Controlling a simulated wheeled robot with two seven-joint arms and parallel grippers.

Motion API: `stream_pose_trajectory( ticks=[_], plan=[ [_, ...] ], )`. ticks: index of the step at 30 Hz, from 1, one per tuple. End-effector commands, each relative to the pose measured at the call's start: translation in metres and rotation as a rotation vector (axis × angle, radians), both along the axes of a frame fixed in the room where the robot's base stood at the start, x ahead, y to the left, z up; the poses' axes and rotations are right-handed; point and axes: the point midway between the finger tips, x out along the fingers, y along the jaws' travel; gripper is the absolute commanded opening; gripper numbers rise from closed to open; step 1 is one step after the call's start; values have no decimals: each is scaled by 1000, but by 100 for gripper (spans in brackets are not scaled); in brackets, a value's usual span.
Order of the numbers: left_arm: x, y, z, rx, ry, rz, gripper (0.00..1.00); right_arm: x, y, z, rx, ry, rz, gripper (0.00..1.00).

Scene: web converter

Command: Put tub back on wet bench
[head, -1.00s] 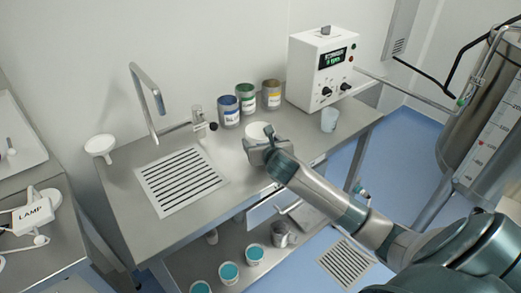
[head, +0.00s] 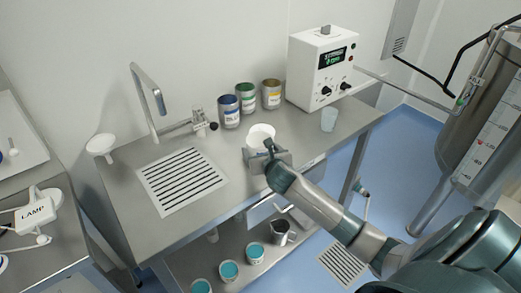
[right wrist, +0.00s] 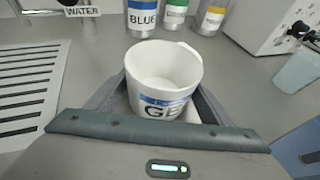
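The white tub (head: 262,131) stands upright on the grey steel wet bench (head: 228,150), near the middle of its top. In the right wrist view the tub (right wrist: 165,68) shows a blue-and-white label, partly hidden, with "GE" readable. My right gripper (head: 266,157) is at the tub's near side. The tub's base is hidden. My left gripper is not in view.
Blue (head: 229,111), green (head: 246,98) and yellow (head: 271,94) labelled cans stand behind the tub. A white control box (head: 320,70) and a translucent cup (head: 329,119) are to the right. A slotted drain (head: 181,180) is to the left.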

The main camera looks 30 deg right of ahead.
Motion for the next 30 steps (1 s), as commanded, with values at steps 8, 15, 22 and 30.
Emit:
stream_pose_trajectory(
  ticks=[8,15,22,30],
  plan=[
    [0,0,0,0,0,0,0,0,0,0,0,0,0,90],
    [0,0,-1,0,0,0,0,-2,1,3,0,-1,0,90],
    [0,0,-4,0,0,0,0,-19,6,10,-3,0,2,90],
    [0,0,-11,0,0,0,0,-56,18,26,0,-1,2,90]
  ],
)
